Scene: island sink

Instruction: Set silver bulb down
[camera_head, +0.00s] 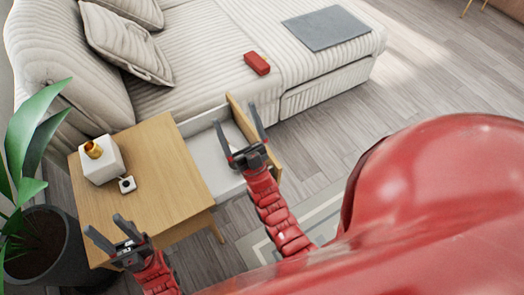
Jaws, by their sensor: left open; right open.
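I cannot make out a silver bulb in this view. A gold bulb-like piece (94,149) sits on top of a white cube (102,167) on the wooden side table (150,165). My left gripper (108,231) is open at the table's front left, with nothing visible between its fingers. My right gripper (238,124) is open over the pulled-out drawer (206,158), near its wooden front. Nothing shows between its fingers. The gripper and arm hide part of the drawer's inside.
A potted plant (38,240) is left of the table. A striped sofa (205,65) behind holds a red object (257,63) and a grey mat (326,29). The table's middle is clear.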

